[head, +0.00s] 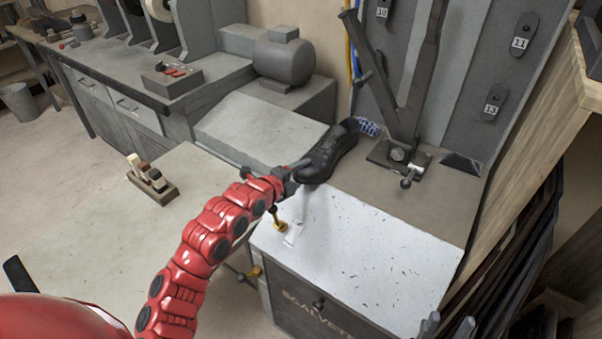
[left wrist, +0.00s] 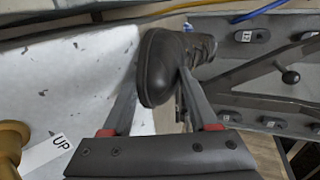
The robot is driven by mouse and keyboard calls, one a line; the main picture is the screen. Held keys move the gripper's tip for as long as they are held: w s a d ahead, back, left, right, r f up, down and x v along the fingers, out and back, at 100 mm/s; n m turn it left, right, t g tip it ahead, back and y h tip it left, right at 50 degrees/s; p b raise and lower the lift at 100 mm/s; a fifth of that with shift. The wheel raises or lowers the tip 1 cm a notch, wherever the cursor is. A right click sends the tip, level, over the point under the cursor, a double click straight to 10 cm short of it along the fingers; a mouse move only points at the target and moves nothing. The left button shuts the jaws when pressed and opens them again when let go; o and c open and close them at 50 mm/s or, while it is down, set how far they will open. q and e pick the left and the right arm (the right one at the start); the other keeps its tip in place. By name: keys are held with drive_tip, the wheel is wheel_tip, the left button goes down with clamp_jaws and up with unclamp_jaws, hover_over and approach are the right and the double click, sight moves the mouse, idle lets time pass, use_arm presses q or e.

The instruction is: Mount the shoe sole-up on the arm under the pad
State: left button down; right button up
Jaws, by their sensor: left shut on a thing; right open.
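The black shoe (head: 328,154) is in my left gripper (head: 295,172), held by its toe end over the work surface. In the left wrist view the rounded toe (left wrist: 160,68) sits between the two fingers of the left gripper (left wrist: 160,95). The heel end points away toward a grey metal lever machine (head: 405,125). The shoe is apart from the machine's base. I cannot clearly make out the pad or the arm under it, nor which way the sole faces. Two grey fingertips of my right gripper (head: 448,326) show at the bottom edge, apart and empty.
A speckled white bench top (head: 370,265) lies below, with a white tag reading UP (left wrist: 47,155) and a brass fitting (head: 280,227). Numbered sole shapes (head: 520,35) hang behind. Wooden shelving (head: 540,110) bounds the right.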

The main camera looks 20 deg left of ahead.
idle(0.6)
use_arm(q)
drive_tip(key=shift+r, duration=1.35)
drive_tip(key=shift+s+r, duration=0.1)
drive_tip(key=shift+s+a+r+p, duration=0.25)
drive_tip(key=shift+s+p, duration=0.1)
drive_tip(key=shift+s, duration=0.15)
drive_tip(key=p+v, duration=0.5)
drive_tip(key=v, duration=0.6)
drive_tip(key=shift+s, duration=0.2)
drive_tip(key=shift+f, duration=0.1)
